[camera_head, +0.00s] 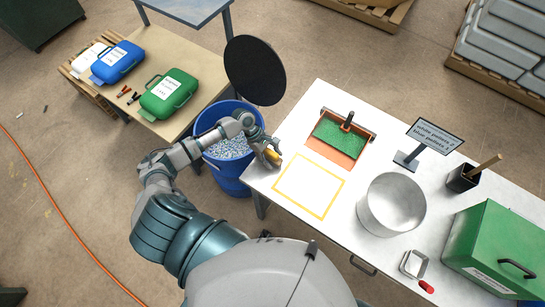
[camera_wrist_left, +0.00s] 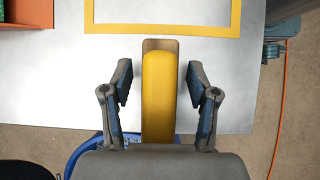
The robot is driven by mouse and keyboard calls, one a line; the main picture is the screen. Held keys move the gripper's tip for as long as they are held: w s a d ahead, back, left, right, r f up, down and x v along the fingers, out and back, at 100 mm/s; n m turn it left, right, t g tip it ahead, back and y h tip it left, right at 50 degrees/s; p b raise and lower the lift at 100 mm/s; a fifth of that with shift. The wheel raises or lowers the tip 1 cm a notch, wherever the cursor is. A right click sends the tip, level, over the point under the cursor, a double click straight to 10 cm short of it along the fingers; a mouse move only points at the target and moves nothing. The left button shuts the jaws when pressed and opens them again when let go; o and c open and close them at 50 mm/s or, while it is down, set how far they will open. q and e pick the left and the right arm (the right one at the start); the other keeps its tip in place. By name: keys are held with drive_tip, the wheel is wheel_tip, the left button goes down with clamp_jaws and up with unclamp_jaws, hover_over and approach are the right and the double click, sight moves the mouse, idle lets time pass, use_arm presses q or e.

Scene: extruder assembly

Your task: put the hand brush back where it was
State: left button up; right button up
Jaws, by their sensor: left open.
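The hand brush (camera_wrist_left: 159,95) has a yellow body and a brown end; it lies at the white table's left edge. In the head view, its yellow part (camera_head: 273,156) shows small at my left gripper (camera_head: 266,150), which covers the rest. In the left wrist view, my left gripper (camera_wrist_left: 160,100) is open. Its fingers stand on both sides of the brush, with a gap on each side. Whether the brush rests flat on the table is hard to tell. My right gripper is not in view.
On the table (camera_head: 300,113) are a yellow-outlined rectangle (camera_head: 321,217), an orange tray (camera_head: 330,155) with green content, a metal pot (camera_head: 391,203), a sign (camera_head: 435,135) and a green box (camera_head: 496,245). A blue bucket of pellets (camera_head: 232,185) stands below my left arm. The outlined area is clear.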

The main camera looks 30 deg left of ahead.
use_arm(q)
drive_tip(key=p+v, duration=0.1)
drive_tip(key=v, duration=1)
drive_tip(key=shift+a+r, duration=0.3)
drive_tip(key=shift+r, duration=0.15)
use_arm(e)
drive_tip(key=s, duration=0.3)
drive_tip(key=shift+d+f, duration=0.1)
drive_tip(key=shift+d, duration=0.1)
